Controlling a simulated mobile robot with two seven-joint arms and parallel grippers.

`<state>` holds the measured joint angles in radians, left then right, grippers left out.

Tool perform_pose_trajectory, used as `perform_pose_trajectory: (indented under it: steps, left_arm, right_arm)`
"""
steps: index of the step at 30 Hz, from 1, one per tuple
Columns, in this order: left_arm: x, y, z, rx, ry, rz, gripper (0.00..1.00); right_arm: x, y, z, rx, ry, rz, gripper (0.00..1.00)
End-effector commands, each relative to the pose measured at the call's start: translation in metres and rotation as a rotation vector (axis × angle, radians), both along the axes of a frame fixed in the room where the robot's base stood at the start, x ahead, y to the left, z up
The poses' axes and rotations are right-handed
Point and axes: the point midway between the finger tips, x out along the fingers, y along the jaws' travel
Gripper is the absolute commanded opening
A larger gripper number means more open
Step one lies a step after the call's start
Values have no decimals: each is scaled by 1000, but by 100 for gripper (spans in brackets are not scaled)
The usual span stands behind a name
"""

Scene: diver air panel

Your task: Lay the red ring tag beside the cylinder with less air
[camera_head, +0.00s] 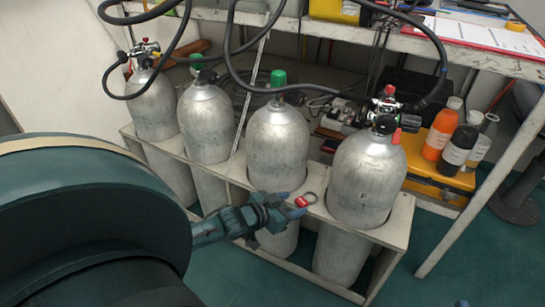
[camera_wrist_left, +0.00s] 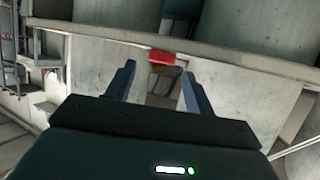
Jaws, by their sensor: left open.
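The red ring tag (camera_head: 302,201) with its dark ring lies on the rack's top board, near the front edge, between the third and fourth cylinders. My left gripper (camera_head: 291,204) is open just left of the tag. In the left wrist view the tag (camera_wrist_left: 161,56) shows just beyond the open, empty fingers (camera_wrist_left: 158,76). The far-left cylinder (camera_head: 153,103) and far-right cylinder (camera_head: 367,178) carry valves with black hoses. The second cylinder (camera_head: 206,123) and third cylinder (camera_head: 277,145), with green caps, stand between them. No gauge reading is legible. My right gripper is not in view.
The pale rack (camera_head: 398,228) holds the cylinders upright. Hoses (camera_head: 235,50) loop above them. A shelf (camera_head: 470,50) with papers stands at the back right. Bottles (camera_head: 460,143) stand on a yellow case (camera_head: 430,178) at the right. The green floor in front is clear.

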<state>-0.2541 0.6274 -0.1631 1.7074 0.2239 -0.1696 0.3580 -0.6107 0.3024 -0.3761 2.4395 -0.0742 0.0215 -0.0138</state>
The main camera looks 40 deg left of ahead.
Motion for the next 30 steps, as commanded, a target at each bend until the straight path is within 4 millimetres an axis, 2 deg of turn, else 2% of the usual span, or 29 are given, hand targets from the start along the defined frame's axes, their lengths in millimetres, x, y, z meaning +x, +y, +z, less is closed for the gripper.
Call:
perform_pose_trajectory:
  steps: [1, 6, 12, 18, 30]
  left_arm:
    - [-12, 2, 8, 0, 5, 0, 54]
    - [-45, 7, 22, -1, 5, 1, 54]
    - [-72, 11, 32, 0, 3, 1, 54]
    - [-81, 13, 35, 0, 0, 0, 54]
    - [-82, 13, 35, -1, 0, 1, 54]
  right_arm:
    - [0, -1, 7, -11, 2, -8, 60]
    - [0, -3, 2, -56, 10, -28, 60]
    - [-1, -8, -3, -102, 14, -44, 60]
    - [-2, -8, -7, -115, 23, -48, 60]
    - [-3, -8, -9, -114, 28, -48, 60]
